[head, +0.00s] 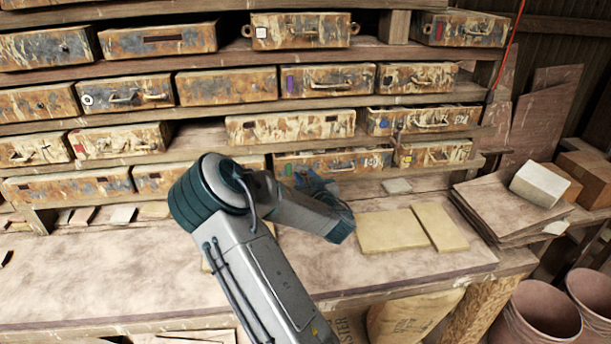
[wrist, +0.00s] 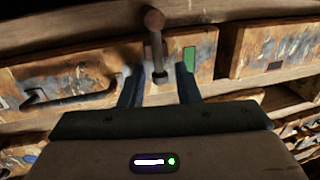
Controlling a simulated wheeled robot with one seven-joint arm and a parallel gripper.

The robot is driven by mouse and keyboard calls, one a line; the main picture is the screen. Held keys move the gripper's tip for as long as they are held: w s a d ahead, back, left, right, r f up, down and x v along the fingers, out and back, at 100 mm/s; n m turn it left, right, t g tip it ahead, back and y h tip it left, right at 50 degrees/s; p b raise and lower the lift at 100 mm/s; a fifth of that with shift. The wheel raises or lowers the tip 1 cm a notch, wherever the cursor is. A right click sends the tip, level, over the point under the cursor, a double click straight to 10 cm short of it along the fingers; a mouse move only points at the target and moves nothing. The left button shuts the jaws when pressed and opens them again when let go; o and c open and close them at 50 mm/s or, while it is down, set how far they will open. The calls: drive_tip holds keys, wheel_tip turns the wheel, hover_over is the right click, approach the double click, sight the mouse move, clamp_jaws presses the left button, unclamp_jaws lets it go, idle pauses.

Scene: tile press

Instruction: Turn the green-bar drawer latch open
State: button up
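The green-bar drawer (wrist: 95,65) fills the left and middle of the wrist view, its green bar (wrist: 190,59) near its right end. A dark pull handle is on its left part. The latch (wrist: 156,50) is a rusty brown bar with a round knob beside the green bar. My gripper (wrist: 158,84) is open, its two dark fingers spread on either side of the latch's lower end. I cannot tell whether either finger touches it. In the head view my gripper (head: 318,185) is in front of the lower drawers, and my arm hides part of them.
Other drawers sit on wooden shelves, one (wrist: 275,48) close to the right in the wrist view. The bench (head: 110,270) below is mostly clear, with tan tiles (head: 390,230) to the right of my arm. A stack of boards (head: 510,205) stands farther right.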

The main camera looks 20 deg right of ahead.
drive_tip(key=shift+w, duration=0.15)
clamp_jaws()
